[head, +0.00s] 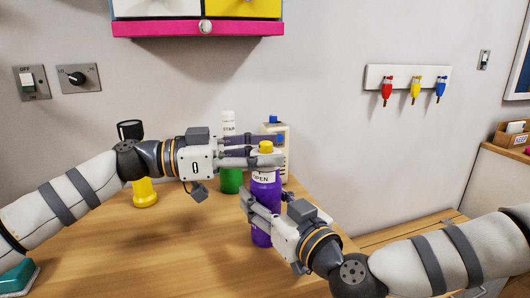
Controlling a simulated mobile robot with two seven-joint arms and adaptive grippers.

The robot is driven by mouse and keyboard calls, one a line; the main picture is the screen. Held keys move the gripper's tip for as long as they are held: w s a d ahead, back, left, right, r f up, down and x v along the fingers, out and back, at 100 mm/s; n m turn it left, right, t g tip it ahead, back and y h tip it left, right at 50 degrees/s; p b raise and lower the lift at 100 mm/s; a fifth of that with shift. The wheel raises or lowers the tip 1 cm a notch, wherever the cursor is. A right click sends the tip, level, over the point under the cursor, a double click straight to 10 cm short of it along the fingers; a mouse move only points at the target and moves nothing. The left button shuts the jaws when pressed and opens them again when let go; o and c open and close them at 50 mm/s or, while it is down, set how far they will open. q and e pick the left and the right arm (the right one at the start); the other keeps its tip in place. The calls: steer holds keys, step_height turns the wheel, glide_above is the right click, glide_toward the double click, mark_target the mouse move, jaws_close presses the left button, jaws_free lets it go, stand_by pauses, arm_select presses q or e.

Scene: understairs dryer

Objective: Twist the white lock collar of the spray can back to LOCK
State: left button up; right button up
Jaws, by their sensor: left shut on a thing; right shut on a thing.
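The purple spray can (264,198) stands upright on the wooden table, with a yellow nozzle (266,146) on top. Its white collar (262,175) shows the word OPEN facing me. My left gripper (268,155) comes in from the left, its fingers level around the top of the can. It is shut on the collar, whose upper part its near finger hides. My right gripper (248,208) comes in from the lower right and is shut on the can's purple body, below the collar. It hides part of the body.
A yellow flashlight-like object (144,193) stands at left, partly behind my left arm. A teal object (18,276) lies front left. The table's front middle is clear.

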arm_select(q)
steer(key=shift+f, duration=0.15)
arm_select(e)
steer(key=shift+a, duration=0.1)
arm_select(q)
steer(key=o, duration=1.2)
steer(key=shift+a, duration=0.25)
steer(key=s+a, duration=0.1)
steer(key=a, duration=1)
steer(key=shift+s+a, duration=0.25)
steer(key=shift+s, duration=0.1)
